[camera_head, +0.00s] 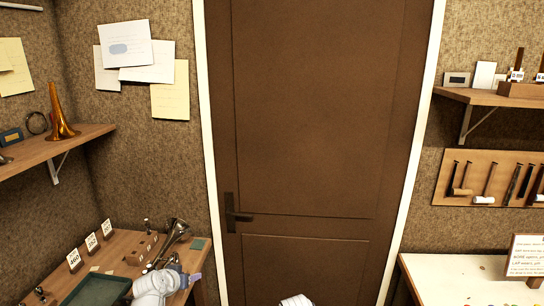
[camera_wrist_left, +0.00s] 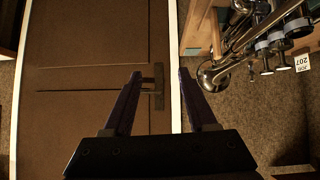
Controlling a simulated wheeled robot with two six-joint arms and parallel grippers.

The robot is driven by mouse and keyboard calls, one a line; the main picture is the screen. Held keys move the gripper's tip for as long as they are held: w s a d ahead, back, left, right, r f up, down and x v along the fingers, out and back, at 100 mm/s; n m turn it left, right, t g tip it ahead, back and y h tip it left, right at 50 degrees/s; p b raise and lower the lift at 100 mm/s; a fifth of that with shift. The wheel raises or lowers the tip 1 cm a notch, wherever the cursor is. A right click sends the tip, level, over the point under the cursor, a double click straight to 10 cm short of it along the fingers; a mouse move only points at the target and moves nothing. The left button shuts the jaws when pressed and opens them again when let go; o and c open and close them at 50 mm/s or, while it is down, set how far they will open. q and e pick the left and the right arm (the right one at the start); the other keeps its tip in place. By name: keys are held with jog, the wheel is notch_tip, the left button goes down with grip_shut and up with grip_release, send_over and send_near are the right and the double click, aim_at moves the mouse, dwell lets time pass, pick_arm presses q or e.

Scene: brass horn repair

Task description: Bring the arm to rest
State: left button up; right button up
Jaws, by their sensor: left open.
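My left arm (camera_head: 152,286) comes in at the bottom left of the head view, over the right part of the left workbench (camera_head: 125,245). Its gripper (camera_head: 193,279) is small there, near the bench's right edge. In the left wrist view the two dark fingers of the left gripper (camera_wrist_left: 160,73) stand apart with nothing between them. Beyond them are the brown door (camera_wrist_left: 90,110) and its pale frame. A white piece of my body shows at the bottom middle of the head view. My right gripper is not seen.
A silver horn (camera_head: 174,235) lies on the left bench, near number cards (camera_head: 91,242) and a green tray (camera_head: 95,291). A silver valved instrument (camera_wrist_left: 262,42) shows close to the right of the fingers in the wrist view. A white-topped bench (camera_head: 450,285) stands at right.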

pick_arm(q)
jog(key=s+d+f+m+g+h, duration=0.1)
jog(key=s+d+f+g, duration=0.15)
jog(key=d, duration=0.35)
jog(key=s+d+f+m+g, duration=0.1)
jog(key=s+d+f, duration=0.15)
jog(key=d, duration=0.35)
jog(key=s+d+f+g+y, duration=0.1)
jog(key=s+d+g, duration=0.2)
jog(key=s+d, duration=0.2)
jog(key=s+d+f+m+g+y, duration=0.1)
jog(key=s+d+g, duration=0.3)
jog(key=s, duration=0.8)
jog(key=shift+s+d+f+y, duration=0.3)
jog(key=shift+d+f+y, duration=0.15)
jog(key=shift+f+y, duration=0.3)
